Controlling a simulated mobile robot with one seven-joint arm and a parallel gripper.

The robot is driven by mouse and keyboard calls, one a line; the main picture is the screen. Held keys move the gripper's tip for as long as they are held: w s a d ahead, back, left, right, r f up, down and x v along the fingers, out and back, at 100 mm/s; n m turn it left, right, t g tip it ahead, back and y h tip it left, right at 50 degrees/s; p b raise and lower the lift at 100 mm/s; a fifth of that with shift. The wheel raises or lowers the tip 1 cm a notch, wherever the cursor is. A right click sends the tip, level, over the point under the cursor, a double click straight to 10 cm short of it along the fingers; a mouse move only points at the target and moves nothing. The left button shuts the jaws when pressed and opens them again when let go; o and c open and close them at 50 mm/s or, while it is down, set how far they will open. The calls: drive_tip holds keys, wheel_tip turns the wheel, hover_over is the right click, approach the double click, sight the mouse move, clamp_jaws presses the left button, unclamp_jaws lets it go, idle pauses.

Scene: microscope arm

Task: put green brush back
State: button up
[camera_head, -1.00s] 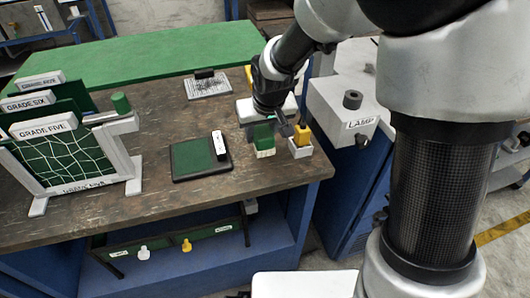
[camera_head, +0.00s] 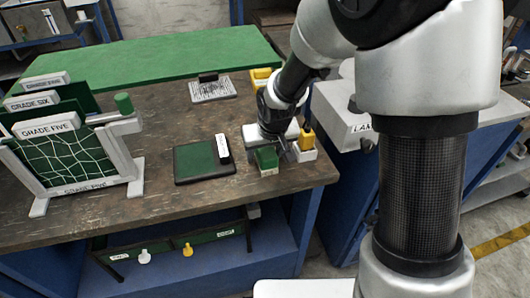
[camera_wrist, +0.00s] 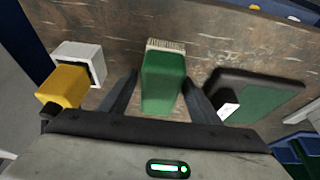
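The green brush (camera_head: 266,157) stands near the table's front right corner, with a pale bristle strip at its lower end. In the wrist view the green brush (camera_wrist: 163,82) lies between the fingers of my gripper (camera_wrist: 162,95). The fingers are open, one on each side, with narrow gaps visible. In the head view my gripper (camera_head: 284,148) is low behind the brush, its fingertips partly hidden. A white square holder (camera_head: 304,154) stands just right of the brush, with a yellow brush (camera_head: 305,138) at it. The holder (camera_wrist: 92,62) and yellow brush (camera_wrist: 62,86) show left in the wrist view.
A dark-framed green pad (camera_head: 190,163) with a white-topped eraser (camera_head: 222,147) lies left of the brush. A rack of grade boards (camera_head: 75,155) stands at the left. The lamp box (camera_head: 345,115) is at the right. Bare tabletop (camera_head: 140,200) lies at front left.

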drive_tip(key=shift+r, duration=0.55)
drive_tip(key=p+v, duration=0.2)
drive_tip(key=v, duration=0.9)
drive_tip(key=shift+s+d+r, duration=0.15)
drive_tip(key=s+d+r+m, duration=0.1)
drive_tip(key=s+d+r, duration=0.4)
drive_tip(key=s, duration=0.4)
drive_tip(key=s+d+r+m+t+h, duration=0.1)
drive_tip(key=s+d+r+m, duration=0.1)
drive_tip(key=s+d+r, duration=0.4)
drive_tip(key=s+d, duration=0.2)
drive_tip(key=s, duration=0.1)
drive_tip(key=shift+s+r, duration=0.3)
drive_tip(key=shift+s, duration=0.05)
